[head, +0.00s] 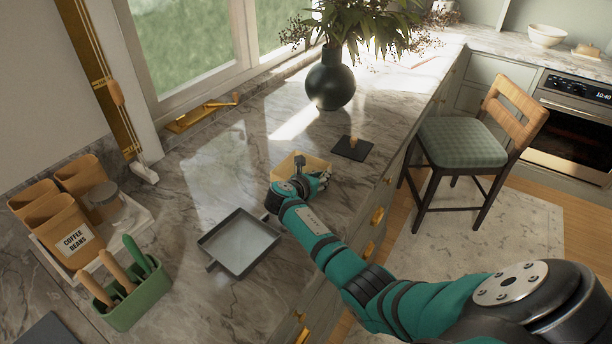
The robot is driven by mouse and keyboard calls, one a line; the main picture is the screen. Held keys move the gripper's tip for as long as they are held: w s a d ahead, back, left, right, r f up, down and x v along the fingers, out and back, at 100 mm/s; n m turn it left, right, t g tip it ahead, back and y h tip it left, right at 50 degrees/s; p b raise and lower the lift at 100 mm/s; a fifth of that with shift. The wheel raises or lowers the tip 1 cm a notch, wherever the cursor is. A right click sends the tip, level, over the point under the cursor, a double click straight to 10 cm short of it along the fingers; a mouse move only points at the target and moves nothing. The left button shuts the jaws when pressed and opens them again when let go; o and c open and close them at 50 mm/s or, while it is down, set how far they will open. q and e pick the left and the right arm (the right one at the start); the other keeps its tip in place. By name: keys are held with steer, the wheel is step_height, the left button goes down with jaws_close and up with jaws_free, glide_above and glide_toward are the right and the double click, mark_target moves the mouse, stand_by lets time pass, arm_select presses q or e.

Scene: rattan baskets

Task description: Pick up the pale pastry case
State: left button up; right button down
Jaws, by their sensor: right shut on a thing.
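The pale pastry case (288,164) is a small, light tan box-like piece on the marble counter, in the middle of the head view. My right gripper (299,170) is at its near side and shut on it. My gripper and wrist hide the case's near part, and I cannot tell whether the case is lifted or still touches the counter. My left gripper is not in view.
A grey square tray (240,243) lies just left of my right arm. A dark square board with a knob (352,148) and a dark vase (330,84) stand beyond. A green utensil holder (136,298) and brown canisters (66,232) stand at left. A stool (466,143) is at right.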

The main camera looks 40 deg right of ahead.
steer(key=shift+r, duration=0.15)
steer(key=shift+r, duration=0.3)
steer(key=r, duration=0.2)
steer(key=shift+s+a+r+b, duration=0.2)
steer(key=shift+a+r+b, duration=0.1)
steer(key=shift+b, duration=0.1)
steer(key=s+a, duration=0.3)
steer(key=a, duration=0.1)
steer(key=s+a+r+b, duration=0.1)
steer(key=s+a, duration=0.2)
steer(key=a, duration=0.1)
steer(key=s+a+b, duration=0.1)
steer(key=s+a, duration=0.2)
steer(key=a, duration=0.1)
steer(key=shift+s+a+r, duration=0.1)
steer(key=shift+s+r, duration=0.05)
steer(key=shift+r, duration=0.15)
